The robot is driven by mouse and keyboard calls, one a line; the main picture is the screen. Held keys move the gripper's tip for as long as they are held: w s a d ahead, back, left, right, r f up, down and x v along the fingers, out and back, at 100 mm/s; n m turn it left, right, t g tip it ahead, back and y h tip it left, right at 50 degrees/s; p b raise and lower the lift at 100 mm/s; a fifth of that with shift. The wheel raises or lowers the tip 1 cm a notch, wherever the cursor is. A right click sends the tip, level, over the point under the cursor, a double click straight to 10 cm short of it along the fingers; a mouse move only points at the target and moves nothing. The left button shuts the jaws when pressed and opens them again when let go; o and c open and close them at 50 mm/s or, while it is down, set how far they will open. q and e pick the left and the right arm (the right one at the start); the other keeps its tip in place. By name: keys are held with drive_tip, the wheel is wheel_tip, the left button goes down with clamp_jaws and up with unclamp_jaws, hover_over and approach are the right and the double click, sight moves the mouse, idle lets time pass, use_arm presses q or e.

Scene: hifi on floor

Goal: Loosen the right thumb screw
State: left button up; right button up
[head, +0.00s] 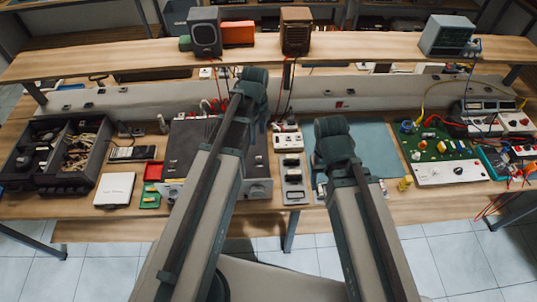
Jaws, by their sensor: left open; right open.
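A wide box with a dark top and silver front (258,188), which looks like the hifi, sits on the workbench left of the middle. My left arm (210,180) crosses in front of it and hides much of its middle. No thumb screw can be made out on it. My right arm (358,215) reaches over the bench edge to the right of the box. I see only the arm links and joints; neither gripper shows.
A green circuit board (440,145) with a white front panel lies at right. A blue mat (375,145) lies behind my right arm. Black bins (30,160) stand at left, near a white box (115,188). A raised wooden shelf (120,60) carries speakers at the back.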

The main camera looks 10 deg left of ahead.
sight(259, 159)
use_arm(q)
wheel_tip(259, 159, down, 14)
drive_tip(key=b, duration=1.4)
clamp_jaws()
